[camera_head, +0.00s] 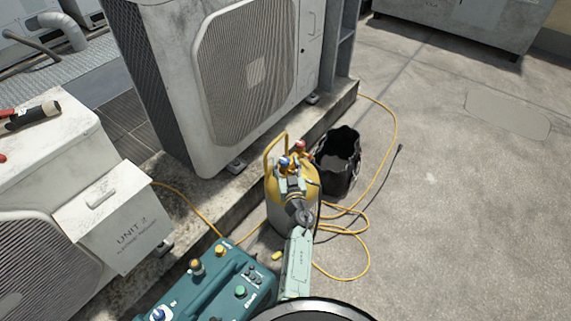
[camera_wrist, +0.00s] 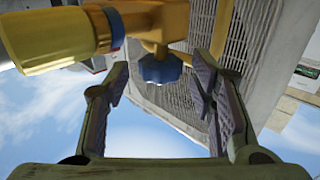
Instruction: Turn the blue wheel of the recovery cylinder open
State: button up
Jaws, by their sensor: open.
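The recovery cylinder (camera_head: 276,208), grey with a yellow top and a yellow handle, stands on the ground beside the condenser plinth. Its blue wheel (camera_head: 284,162) is on top, next to a red wheel (camera_head: 299,146). My gripper (camera_head: 292,183) is in front of the cylinder top, hiding part of it. In the wrist view, the blue wheel (camera_wrist: 160,69) shows beyond and between the two spread fingers of my gripper (camera_wrist: 160,80), below a yellow valve body. The jaws are open and empty; I cannot tell how far the wheel is from the fingertips.
A black bucket (camera_head: 341,160) stands close behind the cylinder to the right. A yellow hose (camera_head: 352,274) loops over the ground. A teal machine (camera_head: 222,282) is at front left, and a large condenser (camera_head: 235,75) is behind. Open floor lies to the right.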

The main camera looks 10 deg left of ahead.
jog(key=shift+w+a, duration=0.1)
jog(key=shift+w, duration=0.1)
jog(key=c, duration=1.2)
jog(key=shift+r+y+p, duration=0.1)
jog(key=shift+y+p, duration=0.2)
jog(key=shift+p, duration=0.05)
